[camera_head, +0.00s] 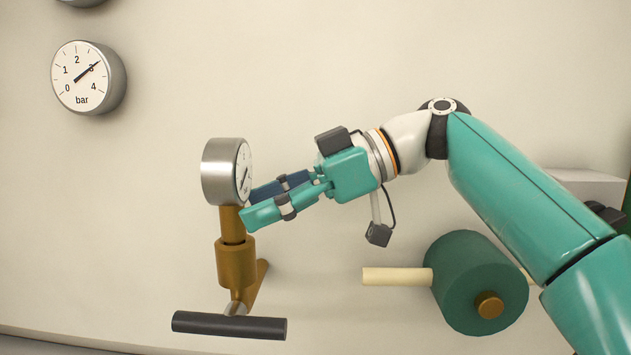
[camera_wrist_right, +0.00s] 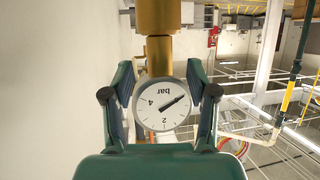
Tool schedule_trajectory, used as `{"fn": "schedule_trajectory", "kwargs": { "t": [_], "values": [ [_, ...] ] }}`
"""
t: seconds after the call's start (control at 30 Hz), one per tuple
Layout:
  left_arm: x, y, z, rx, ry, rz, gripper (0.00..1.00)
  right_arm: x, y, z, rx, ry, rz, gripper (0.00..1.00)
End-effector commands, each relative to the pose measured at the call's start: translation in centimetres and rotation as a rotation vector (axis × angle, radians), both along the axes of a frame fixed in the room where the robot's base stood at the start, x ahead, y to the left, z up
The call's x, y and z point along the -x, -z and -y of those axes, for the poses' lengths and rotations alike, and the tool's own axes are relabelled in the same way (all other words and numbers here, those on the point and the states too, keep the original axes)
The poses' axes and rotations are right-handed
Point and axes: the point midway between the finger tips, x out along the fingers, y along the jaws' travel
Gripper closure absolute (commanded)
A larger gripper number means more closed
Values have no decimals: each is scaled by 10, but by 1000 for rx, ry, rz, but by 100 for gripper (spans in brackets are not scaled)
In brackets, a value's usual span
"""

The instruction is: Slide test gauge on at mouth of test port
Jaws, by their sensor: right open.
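The test gauge (camera_head: 218,172) has a round silver case and white dial. It stands upright on a narrow brass stem (camera_head: 232,222), which goes into the top of the wider brass test port (camera_head: 237,264). How deep it sits cannot be told. My right gripper (camera_head: 252,206) is open at the gauge's dial side, its fingertips near the stem. In the right wrist view the gauge (camera_wrist_right: 158,117) appears upside down between the two spread fingers (camera_wrist_right: 159,72), with a visible gap on each side. My left gripper is not in view.
A black lever handle (camera_head: 228,326) lies below the port. A wall gauge (camera_head: 82,78) marked in bar is at upper left. A green cylinder (camera_head: 468,287) with a pale rod (camera_head: 397,277) is below my right arm.

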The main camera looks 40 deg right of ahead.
Motion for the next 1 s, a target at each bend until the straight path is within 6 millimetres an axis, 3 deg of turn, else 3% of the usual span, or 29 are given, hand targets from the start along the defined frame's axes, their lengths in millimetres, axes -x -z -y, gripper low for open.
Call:
{"fn": "schedule_trajectory", "kwargs": {
  "t": [0.2, 0.4, 1.0],
  "values": [
    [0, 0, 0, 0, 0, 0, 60, 26, -17, 37, 1, 8, 1, 42],
    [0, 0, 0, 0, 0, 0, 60, 40, -27, 54, -1, 4, 0, 42],
    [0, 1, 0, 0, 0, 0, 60, 46, -30, 59, 0, 0, 0, 42]
  ]
}}
